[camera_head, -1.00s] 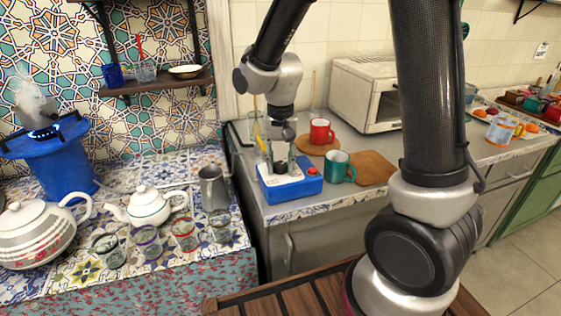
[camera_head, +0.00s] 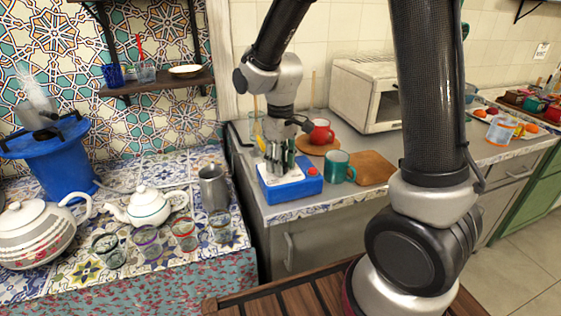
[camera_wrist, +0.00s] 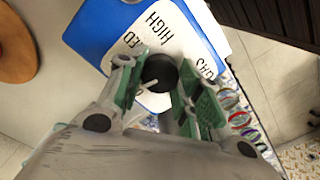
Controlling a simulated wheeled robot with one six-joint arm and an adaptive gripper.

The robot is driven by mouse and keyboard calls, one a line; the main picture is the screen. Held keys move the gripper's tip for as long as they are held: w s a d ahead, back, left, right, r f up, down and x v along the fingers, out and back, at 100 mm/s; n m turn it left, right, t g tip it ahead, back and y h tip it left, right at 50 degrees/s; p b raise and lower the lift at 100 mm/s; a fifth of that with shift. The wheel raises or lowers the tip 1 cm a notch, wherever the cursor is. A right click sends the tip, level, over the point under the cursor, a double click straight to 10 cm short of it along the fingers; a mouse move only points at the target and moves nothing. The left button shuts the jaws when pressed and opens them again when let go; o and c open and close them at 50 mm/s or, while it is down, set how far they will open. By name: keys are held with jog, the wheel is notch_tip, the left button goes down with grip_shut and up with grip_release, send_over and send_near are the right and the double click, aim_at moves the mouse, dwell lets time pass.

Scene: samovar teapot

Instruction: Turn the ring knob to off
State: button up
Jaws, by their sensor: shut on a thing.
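The ring knob (camera_wrist: 160,72) is a round black knob on a white label plate (camera_wrist: 200,28) of a blue control box. HIGH is readable there; other labels are partly covered. A pale pointer line on the knob points to the lower left, towards a mostly hidden label. My gripper (camera_wrist: 155,66) has its green-padded fingers on both sides of the knob and is shut on it. In the head view the blue box (camera_head: 314,186) stands on the counter, with my gripper (camera_head: 280,160) over its white top. The knob is hidden there.
A blue burner stand (camera_head: 60,175) at the left shows no visible flame. A metal pitcher (camera_head: 213,187), teapot (camera_head: 148,206) and several glasses stand on the tiled counter at the left.

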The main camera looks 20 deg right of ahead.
jog(key=shift+n, duration=1.2)
jog(key=o, duration=1.1)
jog(key=shift+c, duration=0.2)
notch_tip(320, 180, up, 12)
